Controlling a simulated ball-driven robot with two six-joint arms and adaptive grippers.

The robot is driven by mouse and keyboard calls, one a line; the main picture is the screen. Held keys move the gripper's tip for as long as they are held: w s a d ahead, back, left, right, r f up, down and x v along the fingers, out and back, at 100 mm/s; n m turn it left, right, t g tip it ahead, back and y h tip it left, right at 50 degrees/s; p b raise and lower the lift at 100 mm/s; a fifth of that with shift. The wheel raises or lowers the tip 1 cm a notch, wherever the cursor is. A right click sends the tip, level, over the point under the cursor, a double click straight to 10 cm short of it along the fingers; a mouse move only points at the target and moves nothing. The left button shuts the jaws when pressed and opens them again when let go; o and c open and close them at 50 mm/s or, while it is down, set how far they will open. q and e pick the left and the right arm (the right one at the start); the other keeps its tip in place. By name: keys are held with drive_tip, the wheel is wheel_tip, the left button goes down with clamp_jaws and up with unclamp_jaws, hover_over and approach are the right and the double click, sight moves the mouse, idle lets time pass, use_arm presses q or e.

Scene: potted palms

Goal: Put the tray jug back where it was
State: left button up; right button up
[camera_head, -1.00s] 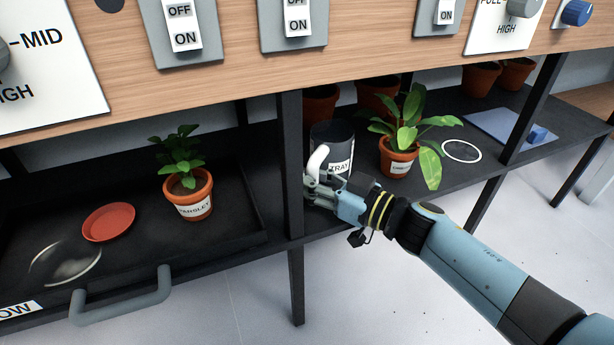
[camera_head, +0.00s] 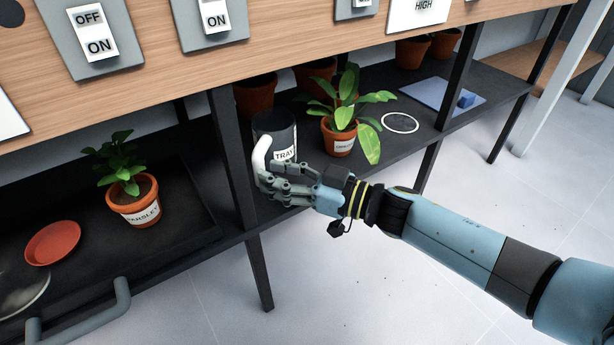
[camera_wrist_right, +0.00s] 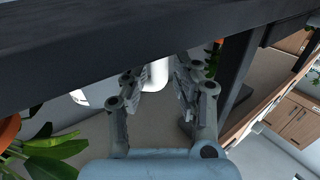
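The dark jug labelled "TRAY" (camera_head: 274,130) stands upright on the black lower shelf, just right of a black post in the head view. Its white handle (camera_head: 262,154) faces my right gripper (camera_head: 264,183). The gripper's fingers are spread at the lower part of the handle and partly cover the jug's base. In the right wrist view, the white handle (camera_wrist_right: 156,74) shows between the parted fingers (camera_wrist_right: 157,88); contact is unclear. An empty white ring (camera_head: 400,122) is marked on the shelf to the right. My left gripper is out of view.
A leafy plant in a labelled pot (camera_head: 340,139) stands close right of the jug. More pots (camera_head: 255,95) stand behind. A blue board (camera_head: 440,96) lies beyond the ring. A parsley pot (camera_head: 134,203) and red saucer (camera_head: 52,243) are at left. The wooden switch panel (camera_head: 290,50) overhangs the shelf.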

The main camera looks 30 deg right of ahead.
drive_tip(key=s+d+m+g+h+p, duration=0.1)
drive_tip(key=s+d+m+h, duration=0.3)
drive_tip(key=s, duration=0.3)
drive_tip(key=s+d+m+g+h+p, duration=0.1)
drive_tip(key=s+d+m+g+h, duration=0.1)
drive_tip(key=s+d+h, duration=0.35)
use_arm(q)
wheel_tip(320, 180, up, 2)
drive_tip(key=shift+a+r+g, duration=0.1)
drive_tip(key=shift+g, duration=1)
use_arm(e)
drive_tip(key=s+a+g, duration=0.3)
drive_tip(key=s+g, duration=0.2)
drive_tip(key=s, duration=0.7)
drive_tip(key=shift+s+a+f+h, duration=0.2)
drive_tip(key=shift+s+a+h, duration=0.15)
drive_tip(key=shift+a, duration=0.05)
